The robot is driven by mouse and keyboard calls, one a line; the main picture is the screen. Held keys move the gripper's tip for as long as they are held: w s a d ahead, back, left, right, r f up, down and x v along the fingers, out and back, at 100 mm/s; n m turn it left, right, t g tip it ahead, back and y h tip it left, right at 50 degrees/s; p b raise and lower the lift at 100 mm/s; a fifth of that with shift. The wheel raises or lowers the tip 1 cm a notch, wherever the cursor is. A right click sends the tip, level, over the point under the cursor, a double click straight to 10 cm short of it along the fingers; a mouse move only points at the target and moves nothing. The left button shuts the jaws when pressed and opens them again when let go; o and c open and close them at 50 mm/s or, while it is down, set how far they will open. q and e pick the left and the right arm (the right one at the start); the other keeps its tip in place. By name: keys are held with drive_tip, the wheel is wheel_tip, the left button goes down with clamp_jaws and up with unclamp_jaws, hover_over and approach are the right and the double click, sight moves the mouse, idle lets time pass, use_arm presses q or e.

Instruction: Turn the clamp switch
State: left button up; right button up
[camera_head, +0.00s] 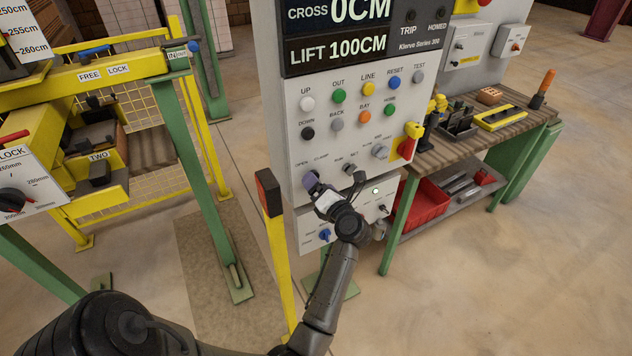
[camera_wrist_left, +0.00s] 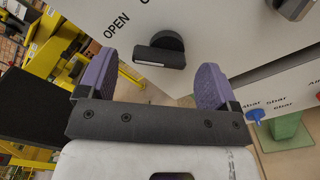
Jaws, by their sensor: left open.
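The clamp switch (camera_wrist_left: 162,45) is a black rotary knob with a bar handle on the pale panel, beside the word OPEN. In the left wrist view its handle lies roughly across the picture. My left gripper (camera_wrist_left: 155,78) is open, with one purple-padded finger on each side of the knob's lower area and a visible gap to the handle. In the head view my left gripper (camera_head: 318,188) reaches the lower part of the control panel (camera_head: 293,145) and hides the clamp switch. My right gripper is not in view.
Another black knob (camera_wrist_left: 292,7) sits to the right on the panel. A lower panel has a blue knob (camera_head: 325,235). A yellow post (camera_head: 272,245) stands left of my forearm. A workbench (camera_head: 460,150) with tools and a red bin (camera_head: 425,208) stands right.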

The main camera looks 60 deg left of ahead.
use_arm(q)
drive_tip(key=d, duration=0.5)
drive_tip(key=shift+s, duration=0.1)
idle(0.6)
